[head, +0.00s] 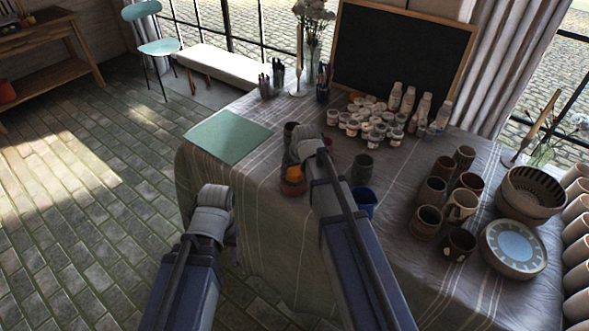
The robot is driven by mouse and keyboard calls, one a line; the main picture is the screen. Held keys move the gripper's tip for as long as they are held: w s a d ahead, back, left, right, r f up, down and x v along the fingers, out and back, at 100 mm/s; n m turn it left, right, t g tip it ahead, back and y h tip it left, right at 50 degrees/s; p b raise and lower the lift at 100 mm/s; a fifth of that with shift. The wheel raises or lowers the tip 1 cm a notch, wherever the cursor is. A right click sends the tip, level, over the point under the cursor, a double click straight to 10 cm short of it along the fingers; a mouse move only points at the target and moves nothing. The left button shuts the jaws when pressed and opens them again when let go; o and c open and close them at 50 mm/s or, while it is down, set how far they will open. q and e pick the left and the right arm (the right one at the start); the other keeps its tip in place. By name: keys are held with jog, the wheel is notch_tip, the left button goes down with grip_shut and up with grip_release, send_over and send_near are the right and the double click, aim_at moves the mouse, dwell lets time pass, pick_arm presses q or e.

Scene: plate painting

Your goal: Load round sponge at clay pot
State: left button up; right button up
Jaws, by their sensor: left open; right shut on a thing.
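My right gripper (291,158) reaches down over the middle of the table, mostly hidden by its own wrist. It is shut, and an orange piece that looks like the round sponge (295,173) shows just below it. A reddish-brown bowl-like pot, which looks like the clay pot (292,188), stands directly under the orange piece. I cannot tell whether the two touch. My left gripper (234,248) is open, low beside the table's left front edge, and largely hidden behind its wrist.
A blue cup (363,203) and a grey cup (362,168) stand just right of my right arm. Several paint jars (375,128) are behind. Brown mugs (428,220) and a plate (513,249) fill the right side. A green mat (228,137) lies at the left.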

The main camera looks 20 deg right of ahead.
aim_at(294, 168)
dwell(0.5)
notch_tip(294, 168, up, 7)
jog(key=p, duration=0.7)
jog(key=shift+w, duration=0.1)
dwell(0.6)
